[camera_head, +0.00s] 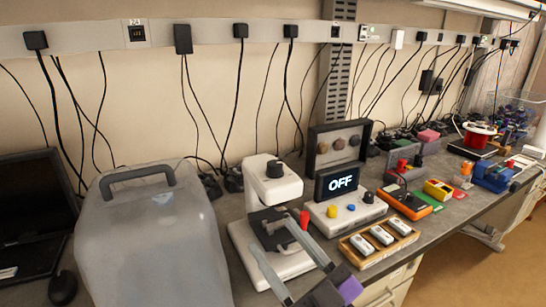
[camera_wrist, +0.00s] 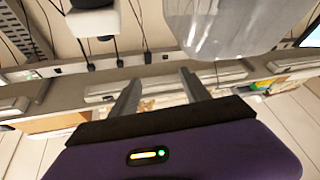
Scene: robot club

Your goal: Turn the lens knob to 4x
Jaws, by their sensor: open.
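A white microscope (camera_head: 262,185) with a dark cylinder (camera_head: 275,168) on its head and a dark stage stands on the bench. No 4x marking is legible, and I cannot tell which knob is the lens knob. My gripper (camera_head: 272,229) is open and empty in front of the microscope. In the wrist view its fingers (camera_wrist: 158,86) are apart with nothing between them.
A large translucent container (camera_head: 155,240) stands left of the microscope, close to it. A wooden tray (camera_head: 352,249) with white pieces lies at the front edge. An open dark case (camera_head: 315,160) stands behind the control box. Several small devices crowd the bench to the right.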

